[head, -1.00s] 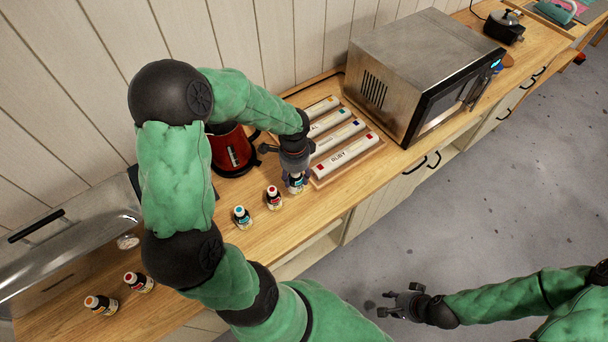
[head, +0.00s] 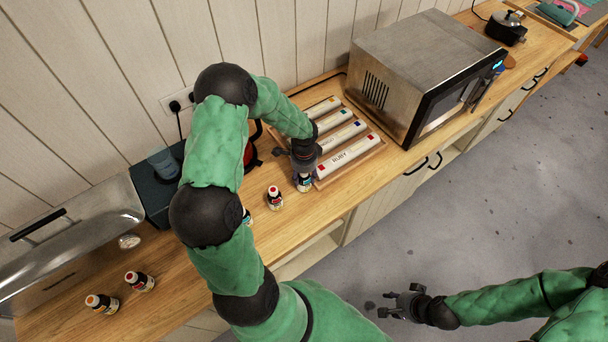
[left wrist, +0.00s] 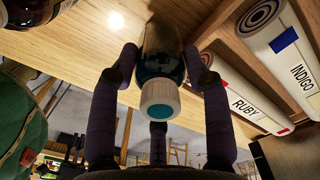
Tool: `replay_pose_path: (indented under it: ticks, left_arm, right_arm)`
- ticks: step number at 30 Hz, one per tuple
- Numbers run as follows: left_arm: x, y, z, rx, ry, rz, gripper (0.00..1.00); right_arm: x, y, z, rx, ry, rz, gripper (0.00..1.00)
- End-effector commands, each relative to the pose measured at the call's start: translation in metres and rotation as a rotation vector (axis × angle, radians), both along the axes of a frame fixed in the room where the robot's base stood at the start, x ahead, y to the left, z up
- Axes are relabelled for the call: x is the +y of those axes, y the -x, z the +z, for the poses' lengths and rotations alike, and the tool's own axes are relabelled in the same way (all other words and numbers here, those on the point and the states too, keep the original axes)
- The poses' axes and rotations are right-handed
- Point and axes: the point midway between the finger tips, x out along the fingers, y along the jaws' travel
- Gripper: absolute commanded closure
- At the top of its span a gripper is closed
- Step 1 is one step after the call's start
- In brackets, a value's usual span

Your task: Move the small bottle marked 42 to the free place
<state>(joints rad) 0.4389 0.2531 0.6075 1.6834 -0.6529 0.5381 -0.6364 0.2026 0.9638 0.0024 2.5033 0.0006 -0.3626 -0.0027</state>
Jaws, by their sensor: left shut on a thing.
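My left gripper (head: 304,172) is shut on a small dark bottle (head: 305,183) in front of the tray end with the RUBY roll. In the left wrist view the fingers stand around the bottle (left wrist: 162,45), whose white cap has a teal top (left wrist: 159,100). Its number is not readable. A red-capped bottle (head: 275,199) stands to its left. A bottle (head: 247,217) further left is mostly hidden by my arm. A red-capped bottle (head: 140,282) and an orange-capped bottle (head: 102,304) stand at the far left. My right gripper (head: 398,300) is over the floor, empty, fingers apart.
The wooden tray (head: 350,174) holds several labelled white rolls, close beside my left gripper. The microwave (head: 425,75) stands right of it. A red kettle (head: 250,150) is mostly behind my left arm. A strip of worktop (head: 225,255) toward the front edge is clear.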

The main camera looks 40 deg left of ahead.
Motion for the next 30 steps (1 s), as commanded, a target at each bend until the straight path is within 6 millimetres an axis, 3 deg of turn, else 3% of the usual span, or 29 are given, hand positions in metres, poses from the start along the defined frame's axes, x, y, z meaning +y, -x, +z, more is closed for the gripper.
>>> replay_pose_path:
  ticks: [10,11,12,13,25,30]
  left_arm:
    - [0.000,0.000,-0.004,-0.001,0.000,0.001,0.89]
    - [0.000,0.000,-0.003,-0.001,-0.001,0.001,0.44]
    - [0.000,0.000,-0.002,-0.001,-0.001,0.001,0.32]
    - [0.000,0.000,-0.002,-0.001,-0.001,0.001,0.28]
    - [0.000,0.000,0.001,-0.001,-0.001,0.001,0.28]
    - [0.001,-0.001,0.020,-0.005,-0.002,0.002,0.28]
  right_arm:
    - [0.000,0.000,-0.004,0.000,0.000,0.000,0.60]
    - [0.000,0.000,-0.003,0.000,0.000,0.000,0.60]
    - [0.000,0.000,-0.003,0.000,0.000,0.000,0.60]
    - [0.000,0.000,-0.003,0.000,0.000,0.000,0.60]
    - [0.000,0.000,0.000,0.000,0.000,0.000,0.60]
    - [0.000,0.000,0.001,0.000,0.000,0.000,0.60]
